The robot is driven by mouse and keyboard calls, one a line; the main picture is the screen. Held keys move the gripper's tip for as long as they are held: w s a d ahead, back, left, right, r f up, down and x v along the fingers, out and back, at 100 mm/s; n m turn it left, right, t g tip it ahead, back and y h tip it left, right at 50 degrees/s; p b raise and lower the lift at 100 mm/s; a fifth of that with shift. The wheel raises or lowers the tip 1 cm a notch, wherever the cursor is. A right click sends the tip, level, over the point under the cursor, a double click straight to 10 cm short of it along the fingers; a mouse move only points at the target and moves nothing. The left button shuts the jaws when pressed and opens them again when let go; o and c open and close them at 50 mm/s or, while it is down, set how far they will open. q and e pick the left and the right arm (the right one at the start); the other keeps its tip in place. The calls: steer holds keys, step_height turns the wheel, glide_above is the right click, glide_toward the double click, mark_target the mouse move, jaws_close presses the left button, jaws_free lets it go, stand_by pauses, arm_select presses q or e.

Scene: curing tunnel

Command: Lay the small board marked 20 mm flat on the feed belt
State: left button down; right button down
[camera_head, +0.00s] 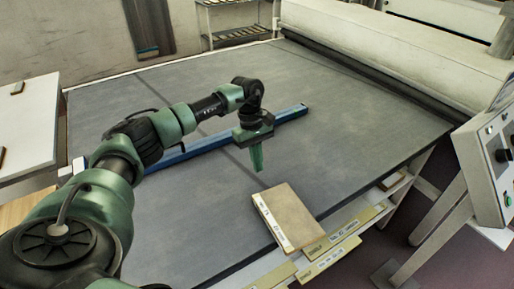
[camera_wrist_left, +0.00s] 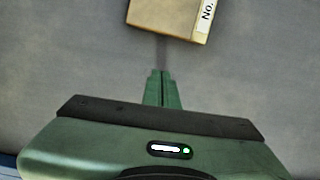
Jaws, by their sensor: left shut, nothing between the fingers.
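A tan board (camera_head: 288,215) lies flat on the grey feed belt (camera_head: 190,220) at its front edge. A white label runs along its left edge; its marking is too small to read here. In the left wrist view the board (camera_wrist_left: 165,17) shows at the top, with a label reading "No." and the rest cut off. My left gripper (camera_head: 257,168) is shut and empty, pointing down over the belt behind the board and apart from it. Its closed fingertips (camera_wrist_left: 161,74) also show in the left wrist view. My right gripper is not in view.
Several labelled boards (camera_head: 343,236) sit below the belt's front edge. A blue bar (camera_head: 290,114) crosses the belt behind my left gripper. A pale machine housing (camera_head: 390,55) and a control box (camera_head: 490,160) stand at the right. The belt's left part is bare.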

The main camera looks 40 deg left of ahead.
mark_target(273, 192)
arm_select(q)
steer(key=p+x, duration=0.1)
steer(key=x, duration=0.2)
steer(key=shift+d+f, duration=0.15)
steer(key=shift+s+d+p, duration=0.2)
steer(key=shift+d+p, duration=0.3)
steer(key=shift+d, duration=0.1)
steer(key=shift+s+d+p, duration=0.2)
steer(key=shift+d+p, duration=0.3)
steer(key=shift+d, duration=0.05)
steer(key=shift+s+d, duration=0.3)
steer(key=shift+d, duration=0.25)
steer(key=shift+w, duration=0.1)
steer(key=shift+s+d, duration=0.35)
steer(key=shift+d, duration=0.4)
steer(key=shift+s+d, duration=0.3)
steer(key=shift+d, duration=0.45)
steer(key=shift+a, duration=0.1)
